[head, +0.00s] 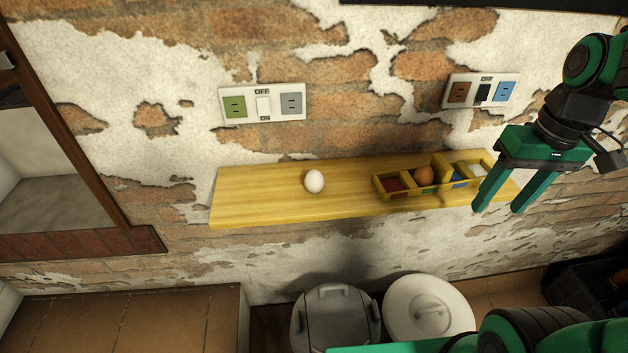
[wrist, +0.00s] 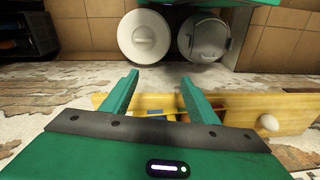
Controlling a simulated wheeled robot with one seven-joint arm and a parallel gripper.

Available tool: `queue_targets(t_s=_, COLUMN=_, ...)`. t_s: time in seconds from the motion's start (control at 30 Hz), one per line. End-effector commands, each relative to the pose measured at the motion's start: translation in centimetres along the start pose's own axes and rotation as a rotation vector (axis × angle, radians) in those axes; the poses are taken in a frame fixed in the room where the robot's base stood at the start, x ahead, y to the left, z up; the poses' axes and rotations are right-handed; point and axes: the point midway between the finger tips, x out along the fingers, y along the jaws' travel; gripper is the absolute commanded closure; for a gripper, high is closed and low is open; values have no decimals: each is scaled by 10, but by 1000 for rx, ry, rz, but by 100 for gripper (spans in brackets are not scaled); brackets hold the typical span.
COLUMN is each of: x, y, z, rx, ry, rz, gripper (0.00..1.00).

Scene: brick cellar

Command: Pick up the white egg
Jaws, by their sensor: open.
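The white egg (head: 314,181) lies on the left half of a yellow wooden shelf (head: 255,190) on the brick wall. It also shows at the right side of the wrist view (wrist: 268,123). My gripper (head: 496,209) is open and empty, with its green fingers near the right end of the shelf, well to the right of the egg. In the wrist view the open fingers (wrist: 158,85) reach over the shelf, apart from the egg.
A yellow divided tray (head: 408,190) on the shelf's right half holds a brown egg (head: 424,176). Switch plates (head: 264,103) (head: 480,91) are on the wall above. A grey bin (head: 336,318) and a white bin (head: 428,310) stand below. The shelf around the white egg is clear.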

Motion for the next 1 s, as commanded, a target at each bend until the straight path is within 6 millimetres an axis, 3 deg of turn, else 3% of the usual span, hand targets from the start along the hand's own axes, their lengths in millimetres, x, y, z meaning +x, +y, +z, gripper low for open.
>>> queue_targets(t_s=0.03, x=-3, y=-29, z=-30, rx=-186, ry=18, rz=-25, gripper=46)
queue_targets(t_s=0.1, x=-6, y=-75, z=-65, rx=-452, ry=54, rz=-68, gripper=46)
queue_targets(t_s=0.2, x=-11, y=-147, z=-100, rx=-809, ry=105, rz=-134, gripper=46)
queue_targets(t_s=0.3, x=-15, y=-212, z=-116, rx=-1101, ry=155, rz=-198, gripper=46)
queue_targets(t_s=0.43, x=-19, y=-270, z=-120, rx=-1351, ry=205, rz=-261, gripper=46)
queue_targets(t_s=0.6, x=-15, y=-298, z=-119, rx=-1463, ry=229, rz=-294, gripper=46)
queue_targets(t_s=1.0, x=30, y=-313, z=-118, rx=-1461, ry=230, rz=-292, gripper=46)
